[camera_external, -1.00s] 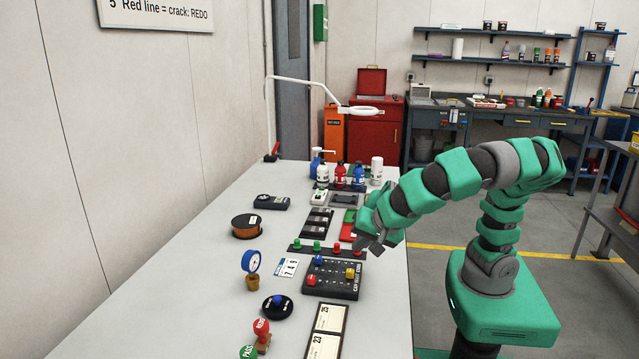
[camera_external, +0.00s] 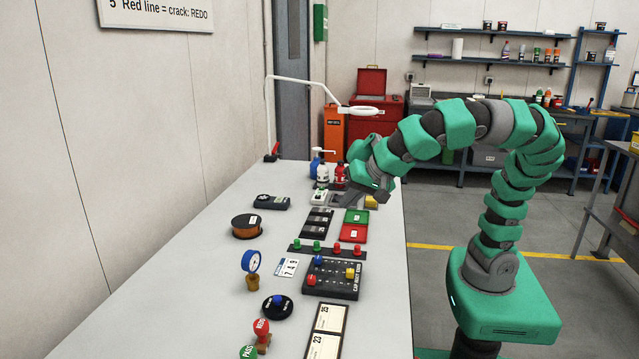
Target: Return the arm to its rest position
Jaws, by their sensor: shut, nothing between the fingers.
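My gripper (camera_external: 366,196) is at the end of my green and grey arm (camera_external: 440,128). It is shut and holds nothing. It hangs over the right side of the long grey table (camera_external: 205,285), near the back, in front of the bottles. My arm arches up from its base at the right and reaches left over the table's right edge. The gripper partly hides the bottles and small items behind it.
Red and blue bottles (camera_external: 340,173) stand close behind my gripper. Green and red trays (camera_external: 354,216), a row of pegs (camera_external: 335,249) and a black panel with knobs (camera_external: 334,279) lie nearer the camera. A white lamp arm (camera_external: 310,82) rises at the back left.

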